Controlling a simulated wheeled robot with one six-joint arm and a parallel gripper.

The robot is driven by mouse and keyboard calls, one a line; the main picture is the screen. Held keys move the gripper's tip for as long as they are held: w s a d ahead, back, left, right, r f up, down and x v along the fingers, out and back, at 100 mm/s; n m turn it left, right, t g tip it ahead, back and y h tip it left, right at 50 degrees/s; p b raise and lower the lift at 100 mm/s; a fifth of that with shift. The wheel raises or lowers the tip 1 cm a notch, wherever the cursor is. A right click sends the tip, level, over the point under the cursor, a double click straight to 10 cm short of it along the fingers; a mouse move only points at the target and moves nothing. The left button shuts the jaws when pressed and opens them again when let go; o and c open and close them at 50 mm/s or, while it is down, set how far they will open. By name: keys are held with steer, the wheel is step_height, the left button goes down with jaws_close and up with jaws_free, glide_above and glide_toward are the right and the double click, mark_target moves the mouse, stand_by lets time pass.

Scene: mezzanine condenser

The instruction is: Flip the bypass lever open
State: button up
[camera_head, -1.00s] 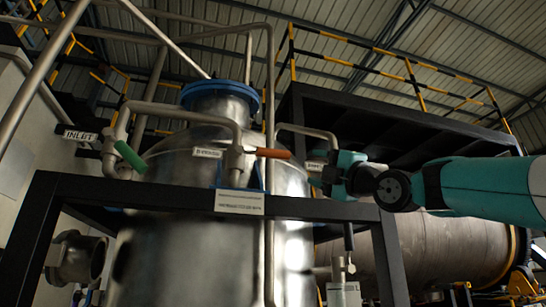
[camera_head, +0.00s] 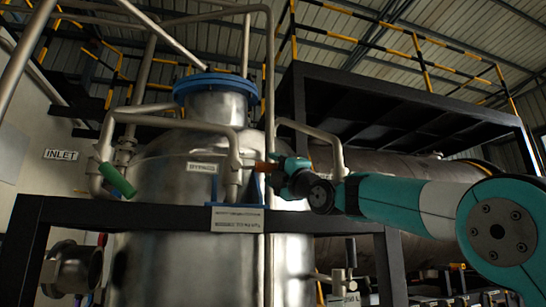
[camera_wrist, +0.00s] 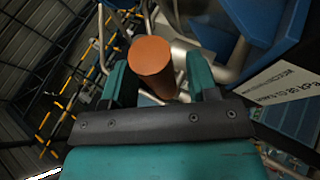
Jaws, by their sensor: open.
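The bypass lever (camera_head: 267,167) has an orange handle. It sticks out to the right from a grey valve on the pipe beside the BYPASS label (camera_head: 202,168). In the head view my gripper (camera_head: 279,174) is at the handle's right end and covers part of it. In the wrist view the orange handle (camera_wrist: 152,58) points end-on at the camera, between the two teal fingers of my gripper (camera_wrist: 163,78). The fingers are apart, with a gap visible on the right side. I cannot tell whether the left finger touches the handle.
A green-handled lever (camera_head: 117,180) hangs at the left near the INLET label (camera_head: 61,155). A black frame bar (camera_head: 130,214) with a text plate (camera_head: 237,220) runs in front of the steel vessel (camera_head: 190,265). A vertical pipe (camera_head: 269,90) passes close to the bypass valve.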

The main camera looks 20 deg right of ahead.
steer(key=shift+w+a+r, duration=0.1)
steer(key=shift+w+a, duration=0.05)
steer(key=shift+w, duration=0.05)
jaws_close()
